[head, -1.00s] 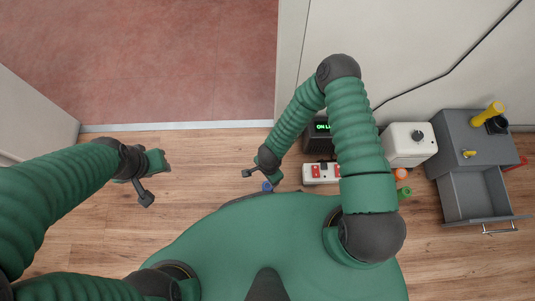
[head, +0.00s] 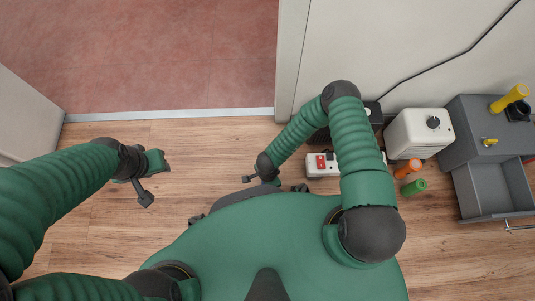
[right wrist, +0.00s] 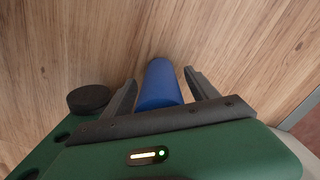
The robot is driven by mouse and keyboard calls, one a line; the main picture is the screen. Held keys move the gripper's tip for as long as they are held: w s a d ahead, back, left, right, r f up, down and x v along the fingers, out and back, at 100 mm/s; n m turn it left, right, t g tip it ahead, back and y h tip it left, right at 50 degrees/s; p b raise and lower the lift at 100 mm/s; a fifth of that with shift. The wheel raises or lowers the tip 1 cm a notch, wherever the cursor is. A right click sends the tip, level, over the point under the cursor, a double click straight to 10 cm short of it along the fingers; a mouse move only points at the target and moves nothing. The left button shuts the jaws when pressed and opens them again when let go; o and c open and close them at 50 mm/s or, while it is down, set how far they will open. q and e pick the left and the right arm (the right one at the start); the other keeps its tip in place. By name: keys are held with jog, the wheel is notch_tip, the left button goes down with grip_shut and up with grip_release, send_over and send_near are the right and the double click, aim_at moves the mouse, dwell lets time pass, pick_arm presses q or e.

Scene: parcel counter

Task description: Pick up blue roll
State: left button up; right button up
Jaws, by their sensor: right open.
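The blue roll (right wrist: 159,84) shows in the right wrist view as a smooth blue cylinder above the wood floor surface. My right gripper (right wrist: 161,79) is open, with one finger on each side of the roll and gaps beside it. The roll's near end is hidden behind the gripper's dark front edge. In the head view the roll is hidden, and my right gripper (head: 262,179) is beside the front edge of my body. My left gripper (head: 148,182) is out to the left over bare floor, with nothing seen in it; its jaws are unclear.
An orange roll (head: 408,169) and a green roll (head: 414,187) lie to the right. Near them are a power strip (head: 322,165), a white box (head: 419,133) and a grey cabinet (head: 469,124) with an open drawer (head: 493,191). The floor at left is clear.

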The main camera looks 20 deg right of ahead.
jog(key=shift+f, duration=0.35)
grip_shut()
jog(key=shift+r, duration=0.1)
